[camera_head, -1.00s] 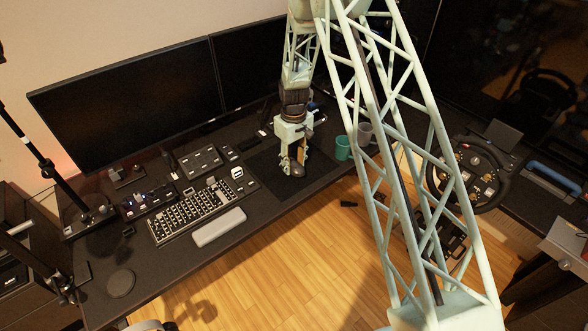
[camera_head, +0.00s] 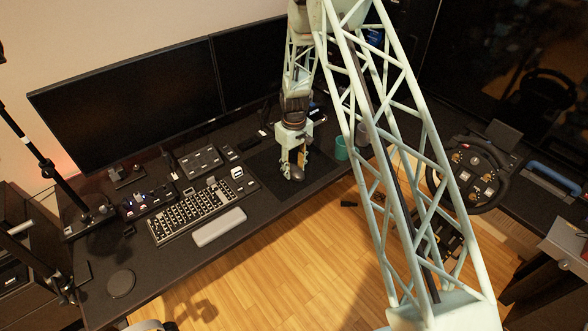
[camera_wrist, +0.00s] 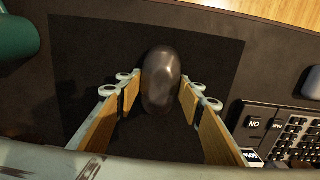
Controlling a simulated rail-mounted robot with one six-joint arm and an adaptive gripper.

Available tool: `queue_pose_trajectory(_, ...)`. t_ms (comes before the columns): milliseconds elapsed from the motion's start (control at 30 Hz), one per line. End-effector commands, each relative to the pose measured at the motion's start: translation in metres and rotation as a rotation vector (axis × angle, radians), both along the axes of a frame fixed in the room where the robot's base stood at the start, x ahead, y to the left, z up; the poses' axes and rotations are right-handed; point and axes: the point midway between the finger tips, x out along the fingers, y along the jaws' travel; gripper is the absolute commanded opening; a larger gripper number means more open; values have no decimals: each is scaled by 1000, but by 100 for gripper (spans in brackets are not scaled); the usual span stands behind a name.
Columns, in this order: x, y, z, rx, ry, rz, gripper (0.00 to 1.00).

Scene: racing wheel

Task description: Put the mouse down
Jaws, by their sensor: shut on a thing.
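A dark, rounded mouse (camera_wrist: 161,80) sits between the two fingers of my gripper (camera_wrist: 160,88) in the wrist view, with the finger pads close against its sides. In the head view the mouse (camera_head: 292,174) shows at the tip of my gripper (camera_head: 292,166), over the black mouse pad (camera_head: 264,168). The mouse pad (camera_wrist: 75,60) lies under and around the mouse in the wrist view. I cannot tell whether the mouse touches the pad.
A keyboard (camera_head: 190,208) with a grey wrist rest (camera_head: 219,227) lies left of the pad. A teal cup (camera_head: 341,148) stands to its right. Monitors (camera_head: 130,103) stand behind. The desk's front edge is close to the pad.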

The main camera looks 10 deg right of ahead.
Motion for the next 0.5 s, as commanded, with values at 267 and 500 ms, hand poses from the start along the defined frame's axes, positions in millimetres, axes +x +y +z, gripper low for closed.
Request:
queue_pose_trajectory(267, 0, 0, -3, 0, 0, 0, 24)
queue_pose_trajectory(500, 0, 0, -3, 0, 0, 0, 49)
